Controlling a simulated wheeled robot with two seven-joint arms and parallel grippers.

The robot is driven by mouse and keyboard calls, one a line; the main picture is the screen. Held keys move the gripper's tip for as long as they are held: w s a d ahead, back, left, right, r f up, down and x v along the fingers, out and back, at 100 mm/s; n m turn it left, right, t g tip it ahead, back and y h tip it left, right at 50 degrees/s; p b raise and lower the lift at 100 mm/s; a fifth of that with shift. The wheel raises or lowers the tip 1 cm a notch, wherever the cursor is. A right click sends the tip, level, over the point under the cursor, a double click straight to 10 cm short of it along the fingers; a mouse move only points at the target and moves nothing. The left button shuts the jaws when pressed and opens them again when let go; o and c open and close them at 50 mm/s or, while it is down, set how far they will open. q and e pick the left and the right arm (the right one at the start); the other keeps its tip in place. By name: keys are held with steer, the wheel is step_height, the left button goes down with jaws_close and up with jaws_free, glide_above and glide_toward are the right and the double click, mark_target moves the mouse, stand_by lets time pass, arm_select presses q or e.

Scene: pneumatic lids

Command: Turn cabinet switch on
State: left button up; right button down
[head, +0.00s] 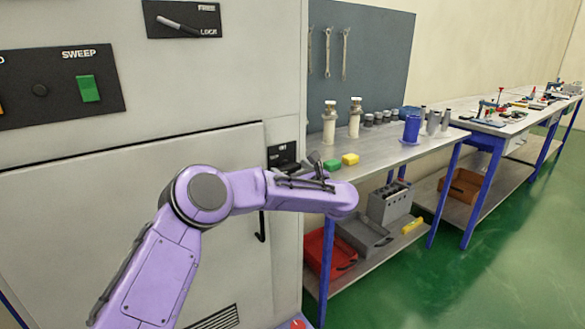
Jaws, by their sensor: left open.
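The grey cabinet (215,150) fills the left of the head view. A small black switch plate (282,154) with small white lettering sits on its right front edge. Its lower part is partly hidden by my left gripper, so I cannot tell the switch position. My left gripper (306,178), dark at the end of the purple arm, is just below and right of this plate. It is open, with nothing seen in it; I cannot tell if it touches the plate. My right gripper is not in view.
A green SWEEP rocker (87,88) and a FREE/LOCK lever (179,25) are higher on the cabinet. The green floor (480,270) is clear at right.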

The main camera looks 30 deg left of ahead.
arm_select(q)
steer(key=shift+w+a, duration=0.15)
steer(key=shift+a, duration=0.15)
steer(key=shift+f, duration=0.1)
steer(key=c, duration=0.8)
steer(key=shift+m, duration=0.4)
steer(key=m, duration=0.2)
steer(key=shift+d+m+b, duration=0.1)
steer(key=shift+m+b, duration=0.2)
steer(key=shift+b, duration=0.05)
steer(key=m, duration=0.3)
steer(key=shift+w+m, duration=0.1)
steer(key=shift+m, duration=0.3)
steer(key=m+p, duration=0.2)
steer(key=m, duration=0.3)
steer(key=shift+f, duration=0.1)
steer(key=m+p, duration=0.1)
steer(key=m, duration=0.3)
steer(key=m+p, duration=0.1)
steer(key=shift+f+m+p, duration=0.25)
steer(key=shift+m+p, duration=0.05)
steer(key=shift+m, duration=0.1)
